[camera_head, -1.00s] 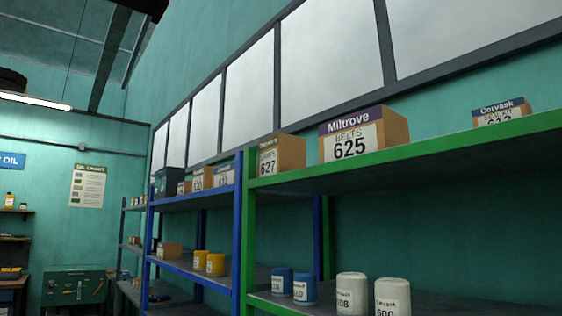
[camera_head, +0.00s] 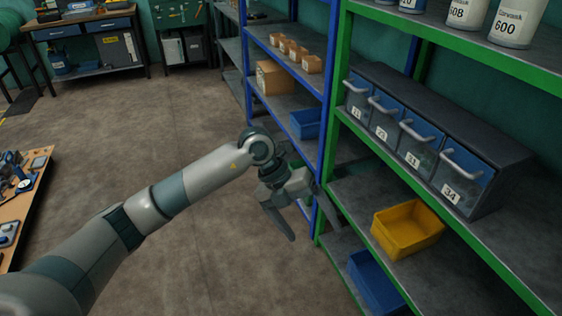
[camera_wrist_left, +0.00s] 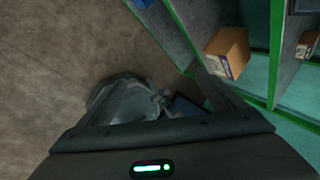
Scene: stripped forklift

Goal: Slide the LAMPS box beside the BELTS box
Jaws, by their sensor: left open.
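Neither the LAMPS box nor the BELTS box can be made out by its label in the views now. My left gripper (camera_head: 318,230) is open and empty, in front of the blue and green shelf posts. In the left wrist view, a cardboard box (camera_wrist_left: 228,52) with a pale label sits on a green-edged shelf beyond the gripper; its label is too small to read. A second brown box (camera_wrist_left: 307,45) shows at the right edge there. My right gripper is not in view.
The green rack holds numbered drawers (camera_head: 420,140), a yellow bin (camera_head: 407,228) and a blue bin (camera_head: 375,282). The blue rack holds a cardboard box (camera_head: 274,78), small boxes (camera_head: 294,50) and a blue bin (camera_head: 306,123). A low table (camera_head: 30,200) stands left. Floor between is clear.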

